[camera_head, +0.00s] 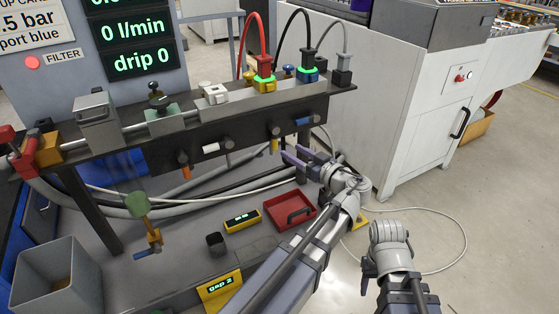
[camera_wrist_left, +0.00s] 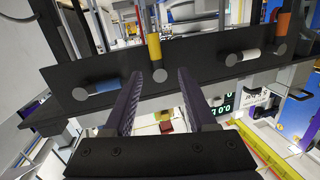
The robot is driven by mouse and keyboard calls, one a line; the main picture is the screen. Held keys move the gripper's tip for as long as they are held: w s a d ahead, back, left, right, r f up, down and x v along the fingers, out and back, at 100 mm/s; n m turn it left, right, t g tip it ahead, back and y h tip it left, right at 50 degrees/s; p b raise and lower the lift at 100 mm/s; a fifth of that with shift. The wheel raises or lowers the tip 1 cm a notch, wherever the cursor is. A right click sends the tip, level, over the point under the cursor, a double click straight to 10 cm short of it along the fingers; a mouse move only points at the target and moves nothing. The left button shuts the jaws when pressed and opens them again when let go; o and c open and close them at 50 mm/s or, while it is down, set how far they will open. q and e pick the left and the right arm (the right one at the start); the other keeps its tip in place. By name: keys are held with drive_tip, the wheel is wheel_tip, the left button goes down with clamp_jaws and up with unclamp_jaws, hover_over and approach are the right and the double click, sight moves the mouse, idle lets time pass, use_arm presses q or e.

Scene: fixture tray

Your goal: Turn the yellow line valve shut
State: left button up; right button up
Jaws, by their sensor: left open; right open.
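The yellow line valve has a short yellow handle (camera_head: 275,145) on a dark pivot on the front of the black rail. In the head view the handle hangs straight down. In the left wrist view the yellow handle (camera_wrist_left: 154,46) stands upright in the picture, beyond the fingertips and roughly between them. My left gripper (camera_head: 292,156) is open and empty, just in front of and right of the yellow handle, with a gap visible. Its two purple fingers also show in the left wrist view (camera_wrist_left: 158,80). My right gripper (camera_head: 369,268) is open, low at the right, away from the rail.
A blue handle (camera_head: 303,121) lies sideways close by on the rail. A white handle (camera_head: 211,148) lies sideways and an orange handle (camera_head: 184,159) hangs down further left. Cables and hoses run below. A red tray (camera_head: 290,211) sits under the rail; a white cabinet (camera_head: 385,110) stands right.

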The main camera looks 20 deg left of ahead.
sight(277, 139)
use_arm(q)
drive_tip(key=shift+w+f+n+t+y+b, duration=0.15)
drive_tip(key=shift+w+n+t+y+b, duration=0.15)
drive_tip(key=shift+w+b, duration=0.15)
drive_tip(key=shift+x, duration=3.9)
drive_tip(key=shift+s+a, duration=0.1)
drive_tip(key=shift+s, duration=0.05)
clamp_jaws()
